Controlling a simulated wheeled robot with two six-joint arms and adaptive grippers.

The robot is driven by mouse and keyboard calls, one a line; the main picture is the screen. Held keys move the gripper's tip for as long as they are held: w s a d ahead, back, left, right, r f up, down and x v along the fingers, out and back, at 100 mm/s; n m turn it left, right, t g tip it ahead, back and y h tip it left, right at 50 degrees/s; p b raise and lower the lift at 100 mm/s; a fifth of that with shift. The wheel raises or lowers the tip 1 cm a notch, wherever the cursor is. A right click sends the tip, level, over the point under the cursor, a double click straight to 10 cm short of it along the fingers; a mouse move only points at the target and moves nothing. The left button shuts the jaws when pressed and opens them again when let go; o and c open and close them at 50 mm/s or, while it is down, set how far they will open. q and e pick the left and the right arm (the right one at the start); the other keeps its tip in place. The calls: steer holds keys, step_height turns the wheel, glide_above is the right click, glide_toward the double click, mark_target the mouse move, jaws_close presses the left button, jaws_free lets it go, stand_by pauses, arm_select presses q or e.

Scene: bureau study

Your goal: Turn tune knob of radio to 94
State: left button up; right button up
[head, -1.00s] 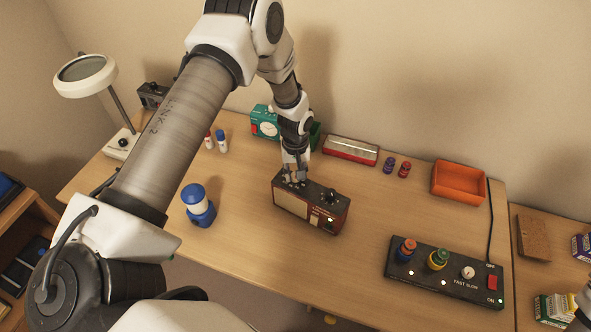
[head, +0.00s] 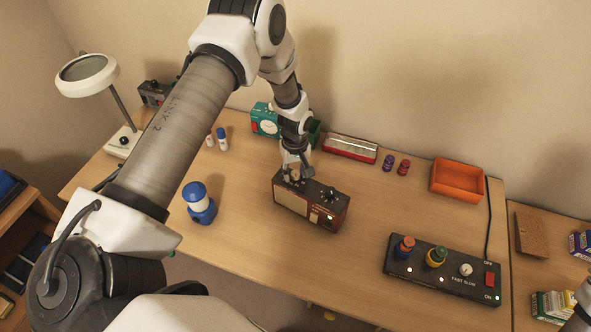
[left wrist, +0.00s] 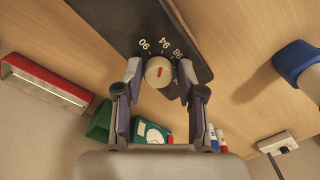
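The radio (head: 322,209) stands on the desk, a brown and dark box with a pale front panel. The left wrist view shows its dark top with 90, 94 and 98 printed beside the round cream tune knob (left wrist: 158,72). The knob has a short red mark, roughly on the 94 side; its exact reading is too small to tell. My left gripper (head: 297,172) is over the radio's left end. In the left wrist view its fingers (left wrist: 160,78) are spread on both sides of the knob, with a small gap visible. My right gripper is not clearly in view.
A black control panel (head: 440,270) and an orange tray (head: 458,180) are to the right. The desk in front of the radio is clear.

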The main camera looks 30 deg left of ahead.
mark_target(295, 173)
arm_select(q)
steer(key=shift+w+r, duration=0.1)
steer(key=shift+r, duration=0.4)
step_height(295, 173, up, 11)
steer(key=shift+f, duration=0.1)
stand_by(0.4)
